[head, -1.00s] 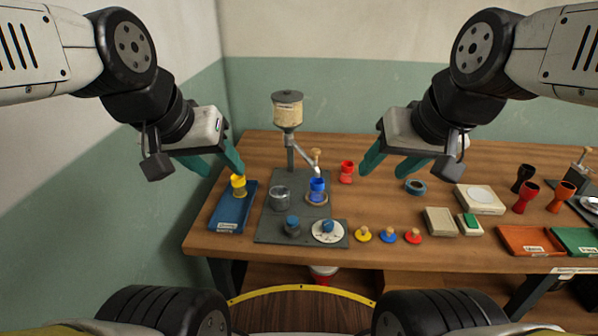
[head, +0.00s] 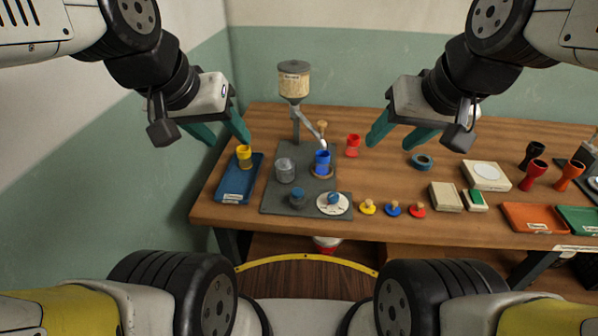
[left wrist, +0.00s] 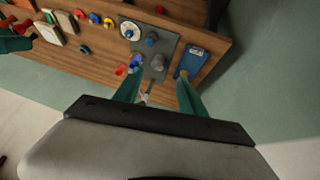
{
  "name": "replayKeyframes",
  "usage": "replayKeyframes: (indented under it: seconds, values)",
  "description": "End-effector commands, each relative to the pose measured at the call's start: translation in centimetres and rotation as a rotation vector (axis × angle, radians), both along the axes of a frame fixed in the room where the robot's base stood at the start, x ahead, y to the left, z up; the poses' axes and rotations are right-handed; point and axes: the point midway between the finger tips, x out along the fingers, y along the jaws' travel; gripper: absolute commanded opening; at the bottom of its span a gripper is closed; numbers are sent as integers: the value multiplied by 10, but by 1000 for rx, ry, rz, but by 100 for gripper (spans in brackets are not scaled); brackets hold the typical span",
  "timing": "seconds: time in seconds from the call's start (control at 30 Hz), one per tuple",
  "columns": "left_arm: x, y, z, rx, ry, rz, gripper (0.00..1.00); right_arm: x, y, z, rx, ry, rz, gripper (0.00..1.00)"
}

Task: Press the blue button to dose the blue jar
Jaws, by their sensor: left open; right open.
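The blue jar (head: 322,160) stands upright under the spout of the hopper dispenser (head: 294,85), on a round brown ring on the grey base plate (head: 272,204). At the plate's front are a dark blue button-like knob (head: 297,194) and a blue knob (head: 334,198) on a white dial. Which is the blue button I cannot tell for sure. My left gripper (head: 229,138) is open and empty, above the table's back left. It also shows in the left wrist view (left wrist: 159,82). My right gripper (head: 391,143) is open and empty, right of the red jar (head: 353,144).
A yellow jar (head: 244,155) stands on a blue tray (head: 236,187) at the left. A grey cylinder (head: 285,170) is on the plate. Yellow, blue and red lids (head: 392,209) lie at the front. Boxes, goblets and an orange tray (head: 534,217) fill the right side.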

Motion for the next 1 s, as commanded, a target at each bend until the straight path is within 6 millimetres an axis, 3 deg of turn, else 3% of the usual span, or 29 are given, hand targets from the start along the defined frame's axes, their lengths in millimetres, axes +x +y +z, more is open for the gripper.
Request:
replayKeyframes:
  seconds: [0.23, 0.5, 1.0]
  values:
    - [0, 0, 0, 0, 0, 0, 48, 0, 0, 0, 0, 0, 0, 52]
    - [0, 0, 0, 0, 0, 0, 0, 0, 0, 0, 0, 0, 0, 52]
    - [0, 0, 0, 0, 0, 0, 0, 0, 0, 0, 0, 0, 0, 52]
